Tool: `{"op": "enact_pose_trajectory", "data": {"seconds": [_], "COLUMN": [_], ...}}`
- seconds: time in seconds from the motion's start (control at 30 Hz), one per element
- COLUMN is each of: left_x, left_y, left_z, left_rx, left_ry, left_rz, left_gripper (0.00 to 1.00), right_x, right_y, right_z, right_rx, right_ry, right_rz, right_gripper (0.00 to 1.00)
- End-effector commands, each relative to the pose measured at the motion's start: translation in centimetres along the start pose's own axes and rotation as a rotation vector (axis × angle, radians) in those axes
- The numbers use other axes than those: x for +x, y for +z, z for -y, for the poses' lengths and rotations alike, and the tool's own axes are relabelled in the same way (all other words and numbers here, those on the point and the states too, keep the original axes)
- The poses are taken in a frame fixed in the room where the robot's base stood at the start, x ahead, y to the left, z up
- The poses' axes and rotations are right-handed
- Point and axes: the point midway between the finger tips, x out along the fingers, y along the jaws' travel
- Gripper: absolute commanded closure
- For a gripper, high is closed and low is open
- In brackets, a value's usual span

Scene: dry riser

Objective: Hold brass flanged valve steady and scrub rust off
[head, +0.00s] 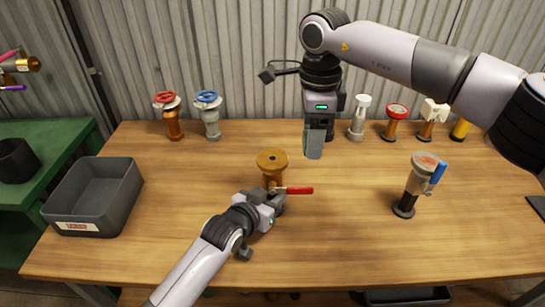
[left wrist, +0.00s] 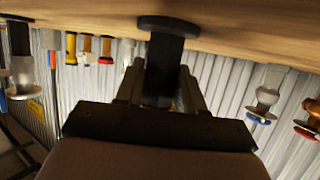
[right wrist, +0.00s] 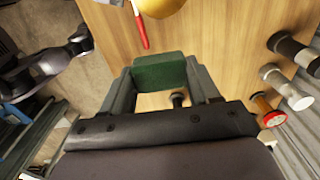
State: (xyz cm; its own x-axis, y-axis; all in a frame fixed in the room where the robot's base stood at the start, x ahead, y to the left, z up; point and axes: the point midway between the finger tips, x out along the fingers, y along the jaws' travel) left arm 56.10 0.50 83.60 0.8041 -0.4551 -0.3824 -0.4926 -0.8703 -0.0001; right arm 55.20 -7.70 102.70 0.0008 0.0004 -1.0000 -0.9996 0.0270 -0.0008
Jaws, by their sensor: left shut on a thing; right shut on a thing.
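The brass flanged valve (head: 272,162) stands upright near the middle of the wooden table, with a red lever (head: 297,190) pointing right. Its lower part is a dark post with a round foot (left wrist: 168,25), seen in the left wrist view. My left gripper (head: 275,203) is shut on that post, low on the valve. My right gripper (head: 318,125) is shut on a scrub pad (head: 313,145), which looks green in the right wrist view (right wrist: 160,73). The pad is up and to the right of the valve's top flange, apart from it. I cannot tell how much rust is on the flange.
A grey bin (head: 128,190) with a red label stands at the table's left. A second valve (head: 421,170) with a blue lever and reddish top stands at right. Several valves, including red-wheeled (head: 170,118) and blue-wheeled (head: 210,115) ones, line the back edge. The front table is mostly clear.

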Motion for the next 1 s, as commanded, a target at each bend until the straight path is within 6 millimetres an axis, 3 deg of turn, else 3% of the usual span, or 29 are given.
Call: {"op": "enact_pose_trajectory", "data": {"seconds": [0.23,0.27,0.33,0.37,0.77,1.0], "left_x": [0.0,0.0,0.0,0.0,-0.4,-2.8], "left_y": [0.0,0.0,0.0,0.0,0.1,0.1], "left_z": [0.0,0.0,0.0,0.0,0.0,0.0], "left_rx": [0.0,0.0,0.0,0.0,-0.001,0.0], "left_ry": [0.0,0.0,0.0,0.0,0.0,0.0], "left_rz": [0.0,0.0,0.0,0.0,0.0,0.0], "left_gripper": [1.0,0.58,0.36,0.32,0.32,0.32], "right_x": [0.0,0.0,0.0,0.0,0.0,0.0], "right_y": [0.0,0.0,0.0,0.0,0.0,0.0], "right_z": [0.0,0.0,0.0,0.0,0.0,0.0], "right_rx": [0.0,0.0,0.0,0.0,0.0,0.0], "right_ry": [0.0,0.0,0.0,0.0,0.0,0.0], "right_rz": [0.0,0.0,0.0,0.0,0.0,0.0], "right_gripper": [0.64,0.64,0.64,0.64,0.64,0.64]}}
